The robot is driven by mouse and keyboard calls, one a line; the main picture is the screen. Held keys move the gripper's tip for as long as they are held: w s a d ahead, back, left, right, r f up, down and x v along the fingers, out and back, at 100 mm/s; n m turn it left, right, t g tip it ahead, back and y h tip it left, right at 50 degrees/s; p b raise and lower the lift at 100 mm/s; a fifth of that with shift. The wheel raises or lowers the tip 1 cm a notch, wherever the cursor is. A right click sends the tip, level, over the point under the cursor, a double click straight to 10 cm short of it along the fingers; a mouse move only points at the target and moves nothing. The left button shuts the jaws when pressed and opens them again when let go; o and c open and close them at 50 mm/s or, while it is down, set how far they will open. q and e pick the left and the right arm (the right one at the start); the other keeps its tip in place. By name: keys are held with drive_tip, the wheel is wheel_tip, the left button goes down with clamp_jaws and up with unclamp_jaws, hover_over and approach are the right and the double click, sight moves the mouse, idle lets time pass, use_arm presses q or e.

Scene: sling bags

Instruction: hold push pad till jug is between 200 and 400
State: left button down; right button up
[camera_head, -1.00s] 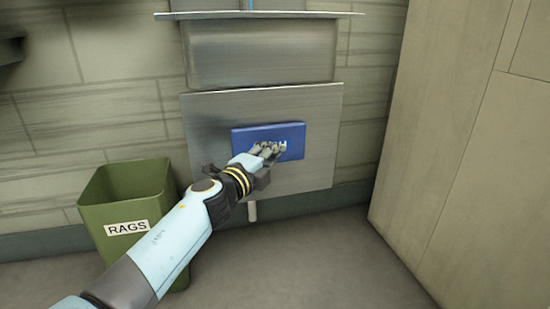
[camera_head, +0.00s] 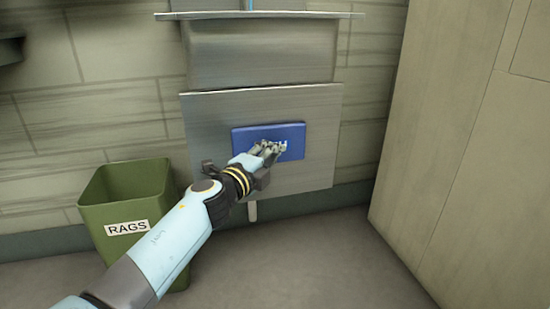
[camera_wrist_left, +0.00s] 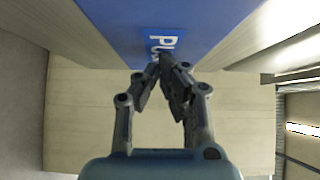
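The blue push pad (camera_head: 264,133) sits on a steel panel, its white lettering partly hidden by my left fingers. My left gripper (camera_head: 272,148) is at the pad's front, its fingertips appearing to touch it. In the left wrist view the two fingertips (camera_wrist_left: 167,66) are drawn together over the lettering on the blue pad (camera_wrist_left: 125,20), with nothing between them. No jug is visible; a thin blue vertical line (camera_head: 250,4) shows at the top edge, above a steel ledge. My right gripper is out of view.
A green bin (camera_head: 128,196) labelled RAGS stands left of my left forearm. A steel housing (camera_head: 260,55) and ledge (camera_head: 300,14) are above the panel (camera_head: 320,110). A beige cabinet or wall (camera_head: 460,130) stands at right. The floor (camera_head: 320,250) between is clear.

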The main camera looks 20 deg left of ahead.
use_arm(q)
drive_tip(key=shift+a, duration=0.15)
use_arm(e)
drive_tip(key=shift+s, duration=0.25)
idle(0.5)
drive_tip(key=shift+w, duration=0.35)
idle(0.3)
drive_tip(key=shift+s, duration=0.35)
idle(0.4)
